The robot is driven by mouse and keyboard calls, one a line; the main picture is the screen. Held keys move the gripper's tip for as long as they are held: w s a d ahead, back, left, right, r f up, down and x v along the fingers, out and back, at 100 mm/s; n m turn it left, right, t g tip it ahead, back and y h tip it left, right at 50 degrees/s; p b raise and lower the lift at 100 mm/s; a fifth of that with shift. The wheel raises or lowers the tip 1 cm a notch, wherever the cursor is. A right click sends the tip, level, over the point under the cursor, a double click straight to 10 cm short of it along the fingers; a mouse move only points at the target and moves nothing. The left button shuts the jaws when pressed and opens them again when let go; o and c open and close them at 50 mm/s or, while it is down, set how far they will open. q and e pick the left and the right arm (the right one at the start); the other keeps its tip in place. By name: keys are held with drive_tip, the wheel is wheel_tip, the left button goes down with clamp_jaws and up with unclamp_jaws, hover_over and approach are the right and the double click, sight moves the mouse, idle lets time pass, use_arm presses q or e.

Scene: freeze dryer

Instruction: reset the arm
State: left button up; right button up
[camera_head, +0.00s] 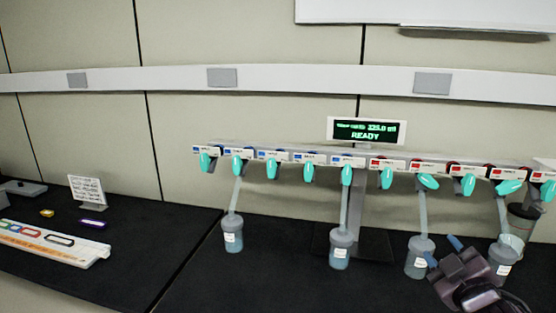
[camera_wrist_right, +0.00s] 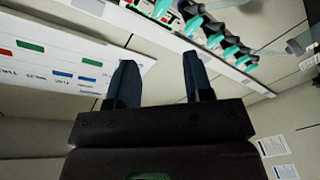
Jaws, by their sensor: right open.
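My right gripper (camera_head: 442,252) is at the lower right of the head view, in front of the freeze dryer manifold (camera_head: 300,155). Its two dark fingers stand apart and nothing shows between them; the wrist view also shows the open right gripper (camera_wrist_right: 158,78). My left gripper is not in view.
The manifold has several teal valves. Flasks (camera_head: 233,235) and (camera_head: 340,250) hang farther left. A display (camera_head: 366,131) reads READY. A dark container (camera_head: 521,222) stands at right.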

drive_tip(key=s+a+f+m+g+y, duration=0.15)
drive_tip(key=s+f, duration=0.25)
drive_tip(key=f, duration=0.7)
drive_tip(key=s+a+f+m+g, duration=0.1)
drive_tip(key=s+f+m+g, duration=0.15)
drive_tip(key=f, duration=0.85)
use_arm(q)
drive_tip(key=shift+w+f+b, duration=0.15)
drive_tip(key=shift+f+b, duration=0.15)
drive_tip(key=shift+b, duration=0.35)
use_arm(e)
drive_tip(key=s+a+f+m+g, duration=0.2)
drive_tip(key=s+f+m, duration=0.1)
drive_tip(key=s+f, duration=0.9)
drive_tip(key=shift+s+a+f+g+h, duration=0.3)
drive_tip(key=shift+s+f+h, duration=0.1)
drive_tip(key=shift+s, duration=0.75)
